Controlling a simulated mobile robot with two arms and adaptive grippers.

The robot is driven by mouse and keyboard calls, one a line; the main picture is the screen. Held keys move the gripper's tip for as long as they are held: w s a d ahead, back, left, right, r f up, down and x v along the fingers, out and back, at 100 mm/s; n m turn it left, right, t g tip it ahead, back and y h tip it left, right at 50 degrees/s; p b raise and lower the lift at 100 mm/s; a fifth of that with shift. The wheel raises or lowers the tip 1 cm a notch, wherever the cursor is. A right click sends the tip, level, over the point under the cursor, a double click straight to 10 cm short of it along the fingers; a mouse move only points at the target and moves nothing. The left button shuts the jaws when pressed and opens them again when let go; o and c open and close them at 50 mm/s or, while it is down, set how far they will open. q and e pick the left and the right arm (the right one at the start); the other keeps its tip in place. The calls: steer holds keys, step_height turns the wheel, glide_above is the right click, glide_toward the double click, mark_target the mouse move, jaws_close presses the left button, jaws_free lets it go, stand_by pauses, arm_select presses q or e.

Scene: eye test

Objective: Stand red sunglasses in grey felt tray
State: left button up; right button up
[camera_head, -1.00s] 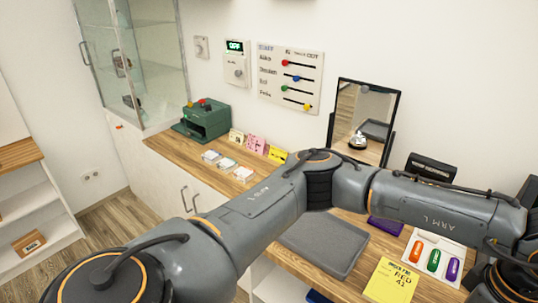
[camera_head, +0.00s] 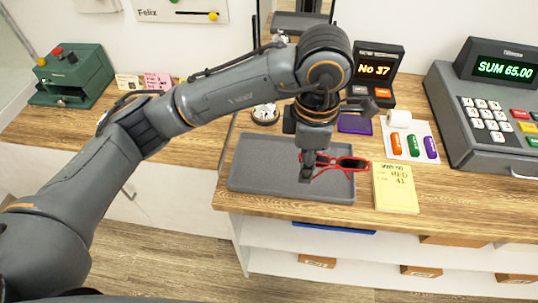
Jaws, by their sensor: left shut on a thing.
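The red sunglasses (camera_head: 346,164) have dark lenses. My left gripper (camera_head: 307,172) points down over the grey felt tray (camera_head: 262,168) and is shut on the sunglasses at their left part. The gripper hides some of that part. The rest of the sunglasses extends right, over the tray's right side and up to its right edge. I cannot tell whether they touch the tray. The tray lies flat on the wooden counter and holds nothing else that I can see. My right gripper is not in view.
A yellow order pad (camera_head: 396,189) lies close to the tray's right. A cash register (camera_head: 490,115) stands at right, a silver bell (camera_head: 265,112) behind the tray.

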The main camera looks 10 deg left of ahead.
arm_select(q)
steer(key=w+a+f+p, duration=0.2)
steer(key=w+a+f, duration=0.1)
steer(key=w+a, duration=0.15)
steer(key=p, duration=0.1)
glide_above(273, 165)
steer(key=s, duration=0.1)
steer(key=f, duration=0.4)
steer(key=shift+s+d, duration=0.1)
steer(key=shift+d, duration=0.25)
steer(key=shift+w+a+f, duration=0.1)
steer(key=shift+w+f, duration=0.2)
steer(key=shift+f, duration=0.15)
steer(key=f, duration=0.1)
steer(key=f+p, duration=0.2)
steer(key=shift+w+a, duration=0.25)
steer(key=shift+a, duration=0.05)
steer(key=shift+f, duration=0.65)
steer(key=o, duration=1.1)
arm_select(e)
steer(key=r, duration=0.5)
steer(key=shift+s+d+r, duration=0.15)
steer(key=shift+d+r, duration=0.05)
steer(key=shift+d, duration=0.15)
arm_select(q)
steer(key=shift+r, duration=0.1)
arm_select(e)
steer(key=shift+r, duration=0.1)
